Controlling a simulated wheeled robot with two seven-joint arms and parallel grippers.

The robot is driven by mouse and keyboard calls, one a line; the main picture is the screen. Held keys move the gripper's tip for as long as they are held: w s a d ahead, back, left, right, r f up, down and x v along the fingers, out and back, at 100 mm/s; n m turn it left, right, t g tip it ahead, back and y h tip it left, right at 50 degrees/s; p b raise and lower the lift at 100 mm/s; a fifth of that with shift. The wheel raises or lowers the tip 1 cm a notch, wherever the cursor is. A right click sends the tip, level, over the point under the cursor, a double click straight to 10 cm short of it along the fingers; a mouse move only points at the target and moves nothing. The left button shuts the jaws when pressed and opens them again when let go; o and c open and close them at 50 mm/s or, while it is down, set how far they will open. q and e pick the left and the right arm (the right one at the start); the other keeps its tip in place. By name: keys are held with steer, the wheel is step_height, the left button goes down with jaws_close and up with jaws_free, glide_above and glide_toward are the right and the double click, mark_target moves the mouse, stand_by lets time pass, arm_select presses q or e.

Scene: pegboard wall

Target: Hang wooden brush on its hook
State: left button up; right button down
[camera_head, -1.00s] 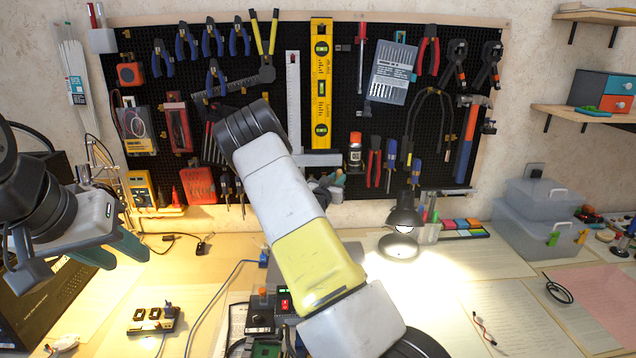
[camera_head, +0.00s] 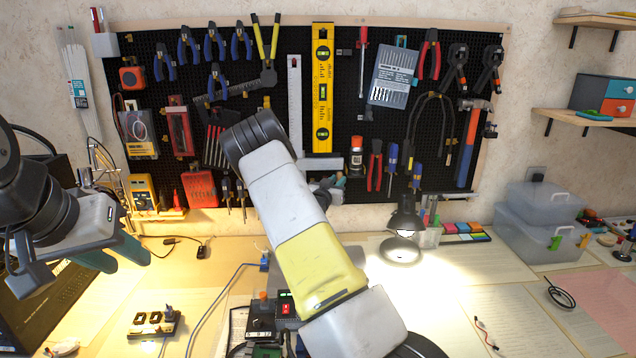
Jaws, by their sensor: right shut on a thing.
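My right arm rises across the middle of the view and hides much of what is behind it. Part of my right gripper (camera_head: 328,188) shows past the arm, low in front of the pegboard (camera_head: 345,108). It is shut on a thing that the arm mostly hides. I cannot make out the wooden brush clearly; no loose brush shows on the table or board, so it is likely the thing held. Its hook cannot be picked out. My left gripper (camera_head: 115,254) is at the left above the table, open and empty, its teal fingers apart.
Pliers, a yellow level (camera_head: 322,90), a hammer (camera_head: 468,145) and other tools crowd the board. A desk lamp (camera_head: 403,232) stands right of my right arm. A clear box (camera_head: 540,230) is at the right. Papers cover the table's right half.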

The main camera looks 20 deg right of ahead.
steer(key=c, duration=1.2)
jaws_free()
steer(key=shift+o, duration=0.2)
steer(key=s+a+r+n+g+y, duration=0.2)
steer(key=s+a+r+y, duration=0.45)
steer(key=s+a, duration=0.45)
steer(key=s+a+r+n+g+y, duration=0.2)
steer(key=s+a+r+y, duration=0.45)
steer(key=s+a, duration=0.4)
steer(key=s+r+n+g, duration=0.1)
steer(key=s+n, duration=0.1)
steer(key=s, duration=1)
steer(key=s+a+r+n+g+y, duration=0.1)
steer(key=s+n+g, duration=0.1)
steer(key=s, duration=1)
steer(key=shift+s+a+r+n, duration=0.15)
steer(key=shift+r+n, duration=0.1)
steer(key=shift+n, duration=0.25)
